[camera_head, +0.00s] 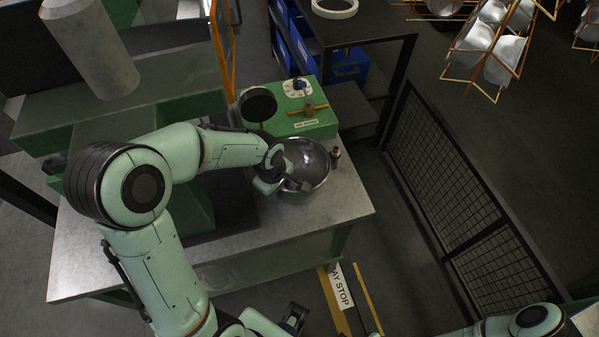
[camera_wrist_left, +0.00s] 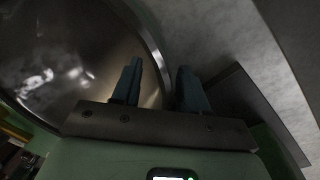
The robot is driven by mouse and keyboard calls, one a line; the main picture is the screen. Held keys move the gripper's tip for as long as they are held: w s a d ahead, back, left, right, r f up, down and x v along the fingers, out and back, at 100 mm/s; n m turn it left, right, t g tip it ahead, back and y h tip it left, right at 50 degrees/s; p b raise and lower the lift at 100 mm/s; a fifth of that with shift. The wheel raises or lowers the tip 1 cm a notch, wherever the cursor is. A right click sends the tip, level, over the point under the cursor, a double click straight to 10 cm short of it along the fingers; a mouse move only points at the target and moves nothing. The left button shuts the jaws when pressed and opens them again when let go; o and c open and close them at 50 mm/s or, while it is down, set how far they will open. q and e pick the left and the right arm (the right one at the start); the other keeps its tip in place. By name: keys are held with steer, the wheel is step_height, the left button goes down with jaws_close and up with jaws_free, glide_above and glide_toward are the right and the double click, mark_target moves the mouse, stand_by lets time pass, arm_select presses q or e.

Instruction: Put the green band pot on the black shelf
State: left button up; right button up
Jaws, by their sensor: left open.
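A shiny metal pot (camera_head: 308,163), round and open at the top, stands on the metal worktable (camera_head: 335,205). No green band shows on the side I can see. My left gripper (camera_head: 291,185) is at the pot's near left rim. In the left wrist view the pot (camera_wrist_left: 70,60) fills the left side, and my open left gripper (camera_wrist_left: 160,88) has one finger over the bowl and one outside, with the rim between them. The black shelf unit (camera_head: 365,22) stands behind the table. What seems to be my right gripper (camera_head: 292,318) is low at the bottom edge, its jaws unclear.
A green box (camera_head: 318,125) with a dial and a brass valve sits just behind the pot. A small dark cylinder (camera_head: 335,155) stands close to its right. Blue bins (camera_head: 348,65) are in the shelf unit. A black mesh fence (camera_head: 450,190) stands at right.

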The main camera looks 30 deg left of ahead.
arm_select(q)
jaws_close()
steer(key=shift+r, duration=0.1)
